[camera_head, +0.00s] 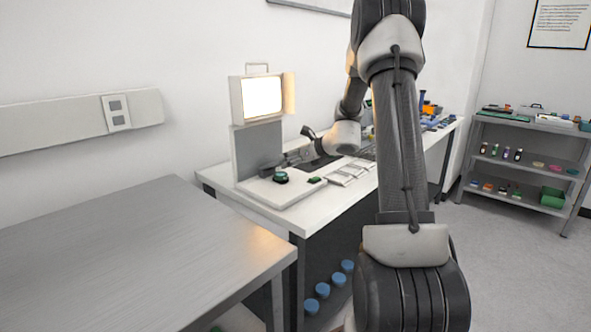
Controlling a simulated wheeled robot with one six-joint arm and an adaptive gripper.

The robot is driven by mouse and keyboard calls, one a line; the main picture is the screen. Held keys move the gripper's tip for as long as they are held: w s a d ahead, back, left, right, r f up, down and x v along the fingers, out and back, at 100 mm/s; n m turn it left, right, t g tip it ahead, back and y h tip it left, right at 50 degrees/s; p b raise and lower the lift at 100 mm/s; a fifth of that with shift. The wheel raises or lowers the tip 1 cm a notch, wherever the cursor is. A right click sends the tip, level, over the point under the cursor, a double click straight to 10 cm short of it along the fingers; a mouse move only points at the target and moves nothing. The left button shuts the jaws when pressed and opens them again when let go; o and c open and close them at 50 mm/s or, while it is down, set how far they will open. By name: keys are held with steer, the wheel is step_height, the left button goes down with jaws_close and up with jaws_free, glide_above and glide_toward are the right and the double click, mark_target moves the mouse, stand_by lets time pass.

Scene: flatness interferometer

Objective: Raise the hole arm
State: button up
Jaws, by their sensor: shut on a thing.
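The flatness interferometer stands on the white bench, with a pale base (262,188), a grey upright panel (259,150) and a bright lit lamp box (262,97) on top. My gripper (294,157) is beside the panel, low over the base, reaching in from the right. It is shut on a small dark part, which I take to be the hole arm. That part is too small and too hidden by the fingers to show its shape or angle. A green-topped round piece (281,176) sits on the base in front of the gripper.
A bare grey table (130,250) stands at the front left. A shelf rack (530,155) holds small items at right. Blue round things (323,290) are under the bench.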

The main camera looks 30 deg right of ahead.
steer(key=shift+w+a+r+g, duration=0.2)
steer(key=shift+w+r+g, duration=0.15)
steer(key=shift+r, duration=0.2)
steer(key=shift+w+a+r+g, duration=0.15)
steer(key=shift+w+r+g, duration=0.15)
steer(key=shift+r, duration=0.25)
steer(key=shift+w+r+h, duration=0.3)
steer(key=shift+w+r, duration=0.1)
steer(key=shift+r, duration=0.15)
steer(key=shift+w+a+r, duration=0.35)
steer(key=shift+w+r, duration=0.4)
steer(key=shift+w, duration=0.05)
steer(key=o, duration=1.3)
steer(key=shift+c, duration=0.2)
steer(key=shift+s, duration=0.1)
steer(key=v, duration=1.1)
steer(key=shift+s+d+r, duration=0.15)
steer(key=shift+s+r, duration=0.1)
